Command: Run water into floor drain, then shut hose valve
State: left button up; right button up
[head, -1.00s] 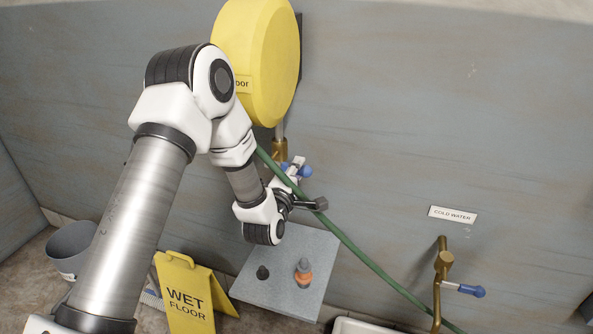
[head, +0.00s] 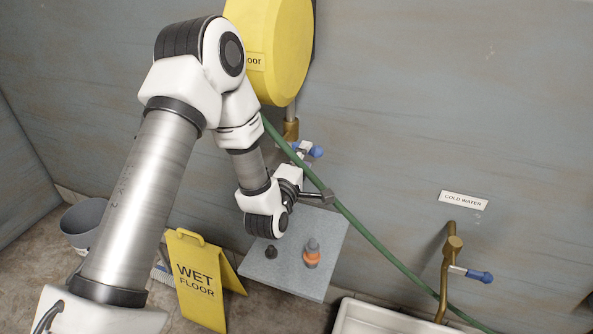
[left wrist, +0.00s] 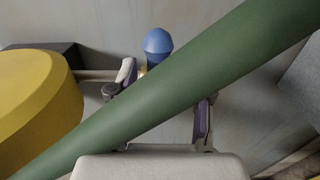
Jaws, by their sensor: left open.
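My left gripper (head: 315,176) is open below the yellow hose reel (head: 270,50), its fingers spread. A blue-ended valve handle (head: 317,151) shows just beyond it, and also in the left wrist view (left wrist: 158,44), ahead of the spread fingers (left wrist: 165,95) and apart from them. The green hose (head: 375,250) runs down right from the reel past the gripper. In the left wrist view the hose (left wrist: 170,100) crosses in front of the fingers and partly hides them; I cannot tell whether it touches them. No floor drain is visible. My right gripper is not in view.
A brass tap (head: 453,245) with a blue lever (head: 480,276) stands under a COLD WATER sign (head: 463,201), above a white basin (head: 375,320). A grey board (head: 300,278) holds a dark piece and an orange-ringed fitting (head: 312,254). A wet-floor sign (head: 198,282) and a bucket (head: 82,222) stand left.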

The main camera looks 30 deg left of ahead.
pick_arm(q)
jog(key=v, duration=0.8)
jog(key=shift+s+d, duration=0.15)
jog(key=shift+s, duration=0.05)
jog(key=s+d+f+m+g+h, duration=0.1)
jog(key=s+d+f+m+g, duration=0.15)
jog(key=f, duration=0.45)
jog(key=s+d+f+m+g+h, duration=0.1)
jog(key=s+d+f+m+g, duration=0.2)
jog(key=f, duration=0.5)
jog(key=s+d+f+m+g+h, duration=0.2)
jog(key=s+f+g, duration=0.15)
jog(key=f, duration=0.35)
jog(key=s+f+m+g, duration=0.4)
jog(key=s+m, duration=0.2)
jog(key=s, duration=0.2)
jog(key=s+d+f+m+g, duration=0.1)
jog(key=s+f+m+g, duration=0.3)
jog(key=s, duration=0.5)
jog(key=shift+d+f+m+g+p, duration=0.3)
jog(key=shift+m+p, duration=0.1)
jog(key=shift+m, duration=0.85)
